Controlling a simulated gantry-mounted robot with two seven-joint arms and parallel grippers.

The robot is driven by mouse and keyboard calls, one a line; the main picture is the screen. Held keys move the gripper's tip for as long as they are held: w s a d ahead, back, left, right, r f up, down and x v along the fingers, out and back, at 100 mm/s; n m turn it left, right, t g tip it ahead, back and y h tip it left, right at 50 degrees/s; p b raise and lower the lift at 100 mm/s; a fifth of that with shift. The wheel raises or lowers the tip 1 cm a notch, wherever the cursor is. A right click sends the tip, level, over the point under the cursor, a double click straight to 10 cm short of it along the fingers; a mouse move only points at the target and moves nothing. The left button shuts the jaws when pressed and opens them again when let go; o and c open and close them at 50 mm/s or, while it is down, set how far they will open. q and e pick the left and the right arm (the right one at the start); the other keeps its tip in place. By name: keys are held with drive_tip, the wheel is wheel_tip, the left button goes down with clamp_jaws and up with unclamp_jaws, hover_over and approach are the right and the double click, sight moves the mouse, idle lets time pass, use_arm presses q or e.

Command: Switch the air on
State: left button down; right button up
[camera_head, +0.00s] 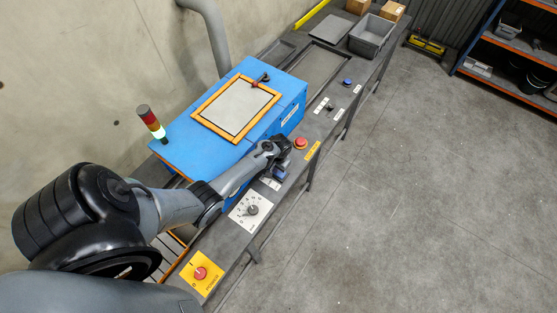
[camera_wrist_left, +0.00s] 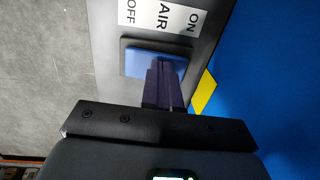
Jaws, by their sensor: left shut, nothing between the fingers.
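The air switch is a blue rocker (camera_wrist_left: 136,62) in a dark frame on the grey console, in the left wrist view. A white label (camera_wrist_left: 162,16) beside it reads ON at the right, AIR in the middle and OFF at the left. My left gripper (camera_wrist_left: 167,68) is shut and empty, its fingertips over the ON-side part of the rocker, hiding that part. I cannot tell whether the tips touch it or which way the rocker is tilted. In the head view my left gripper (camera_head: 279,166) is at the console's front strip. My right gripper is not in view.
A red button (camera_head: 300,143) stands just beyond the gripper. A dial (camera_head: 252,210) and a red power switch (camera_head: 200,273) lie nearer. The blue cabinet (camera_head: 185,142) with a window rises beside the arm. A signal tower (camera_head: 152,122) shows green. Open floor is at right.

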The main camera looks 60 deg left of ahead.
sight(280, 174)
use_arm(q)
drive_tip(key=r+p, duration=0.4)
drive_tip(key=shift+w+d+r, duration=0.1)
drive_tip(key=shift+d+r, duration=0.1)
drive_tip(key=shift+d, duration=0.05)
wheel_tip(280, 174, up, 9)
drive_tip(key=d, duration=0.1)
drive_tip(key=shift+w+d, duration=0.25)
